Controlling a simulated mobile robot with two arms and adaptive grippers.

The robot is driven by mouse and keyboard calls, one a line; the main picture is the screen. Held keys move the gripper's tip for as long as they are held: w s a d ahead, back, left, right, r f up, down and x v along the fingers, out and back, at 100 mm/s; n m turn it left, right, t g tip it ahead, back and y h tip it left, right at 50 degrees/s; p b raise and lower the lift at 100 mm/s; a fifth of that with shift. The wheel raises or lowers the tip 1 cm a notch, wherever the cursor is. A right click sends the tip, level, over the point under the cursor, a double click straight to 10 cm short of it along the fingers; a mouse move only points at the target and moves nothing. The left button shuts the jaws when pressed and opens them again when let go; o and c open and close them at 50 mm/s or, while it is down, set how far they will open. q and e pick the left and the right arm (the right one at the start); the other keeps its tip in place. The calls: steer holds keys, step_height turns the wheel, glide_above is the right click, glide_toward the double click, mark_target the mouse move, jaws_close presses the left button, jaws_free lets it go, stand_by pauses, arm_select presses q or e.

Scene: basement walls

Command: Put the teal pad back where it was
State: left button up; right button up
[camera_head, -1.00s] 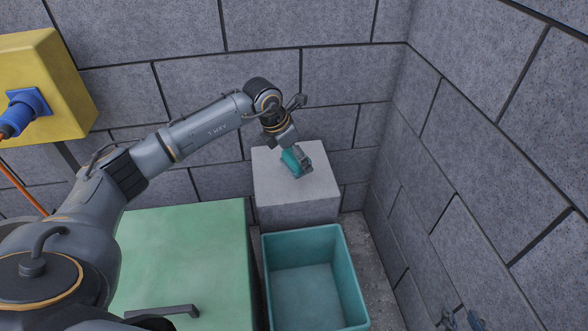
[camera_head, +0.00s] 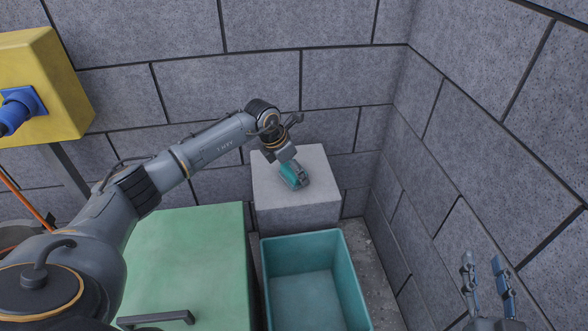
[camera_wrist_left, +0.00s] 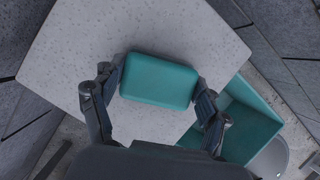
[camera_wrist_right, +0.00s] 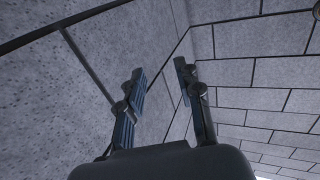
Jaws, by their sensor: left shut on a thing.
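The teal pad (camera_wrist_left: 159,80) is a small rounded block in the left wrist view. It lies between the fingers of my left gripper (camera_wrist_left: 158,92), which is shut on it at both ends. In the head view the pad (camera_head: 289,175) shows partly behind the gripper, over the top of a pale concrete block (camera_head: 320,205). I cannot tell whether the pad touches the block's top. My right gripper (camera_head: 486,262) is open and empty near the right wall; its spread fingers also show in the right wrist view (camera_wrist_right: 159,82).
A teal open bin (camera_head: 353,280) stands in front of the concrete block and looks empty. A green cabinet (camera_head: 190,260) with a dark handle is to its left. A yellow box (camera_head: 55,80) with a blue plug is at the upper left. Stone walls close the back and right.

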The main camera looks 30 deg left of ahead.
mark_target(287, 170)
steer(key=shift+r, duration=0.15)
arm_select(q)
steer(key=o, duration=1.1)
steer(key=shift+f, duration=0.1)
arm_select(e)
steer(key=shift+r, duration=0.1)
arm_select(q)
steer(key=shift+r, duration=0.35)
steer(key=p+v, duration=0.2)
steer(key=v, duration=0.3)
steer(key=shift+a+r, duration=0.1)
steer(key=shift+r, duration=0.1)
steer(key=p+v, duration=0.1)
steer(key=v, duration=0.5)
arm_select(e)
steer(key=s+d+f+g+h, duration=0.1)
steer(key=s+d+f+g, duration=0.1)
steer(key=f, duration=0.4)
steer(key=s+d+f+g+h, duration=0.1)
steer(key=s+f+g, duration=0.4)
steer(key=f+g, duration=0.1)
steer(key=shift+s+d+f+m+g, duration=0.15)
steer(key=shift+d+f+m+g, duration=0.2)
steer(key=shift+f, duration=0.2)
arm_select(q)
steer(key=shift+s+r, duration=0.1)
steer(key=shift+s, duration=0.05)
